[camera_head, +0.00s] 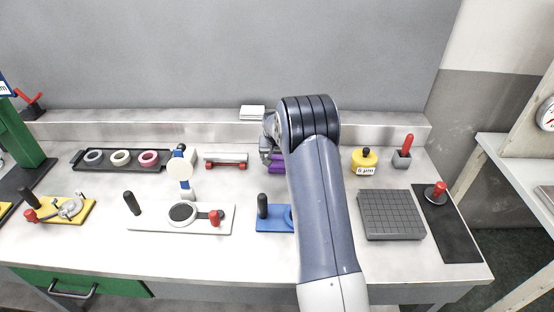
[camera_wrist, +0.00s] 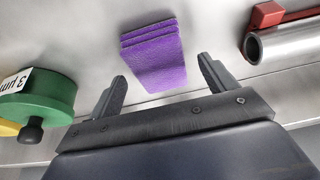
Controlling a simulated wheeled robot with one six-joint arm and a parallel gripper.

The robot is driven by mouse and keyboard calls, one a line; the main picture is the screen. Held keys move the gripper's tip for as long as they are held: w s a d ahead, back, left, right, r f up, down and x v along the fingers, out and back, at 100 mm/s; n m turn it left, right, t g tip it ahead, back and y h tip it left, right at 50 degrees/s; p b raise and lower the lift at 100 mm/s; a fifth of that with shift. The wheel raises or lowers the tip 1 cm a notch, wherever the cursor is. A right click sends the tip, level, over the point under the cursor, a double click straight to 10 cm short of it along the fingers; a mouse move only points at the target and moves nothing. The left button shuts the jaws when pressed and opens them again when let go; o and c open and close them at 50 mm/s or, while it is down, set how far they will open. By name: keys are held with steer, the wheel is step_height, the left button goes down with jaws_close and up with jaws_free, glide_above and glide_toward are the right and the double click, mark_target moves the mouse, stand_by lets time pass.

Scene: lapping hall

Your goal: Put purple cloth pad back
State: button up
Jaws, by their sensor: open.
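A purple cloth pad (camera_wrist: 155,65) lies on the pale bench top, seen in the wrist view just beyond my gripper. It looks like a small stack, with several layered edges at its far end. My gripper (camera_wrist: 163,84) is open, with one finger on each side of the pad's near end and nothing clearly held. I cannot tell whether the fingers touch the pad. In the head view only a purple sliver of the pad (camera_head: 276,164) shows; my arm hides the rest.
A green round container (camera_wrist: 38,98) stands left of my gripper in the wrist view, and a metal cylinder with red ends (camera_wrist: 285,42) lies to the right. In the head view, a yellow container (camera_head: 364,162), a grey grooved plate (camera_head: 391,215) and a black ring tray (camera_head: 110,167) stand on the bench.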

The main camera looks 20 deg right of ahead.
steer(key=v, duration=1)
steer(key=shift+b, duration=0.4)
steer(key=shift+s+d, duration=0.1)
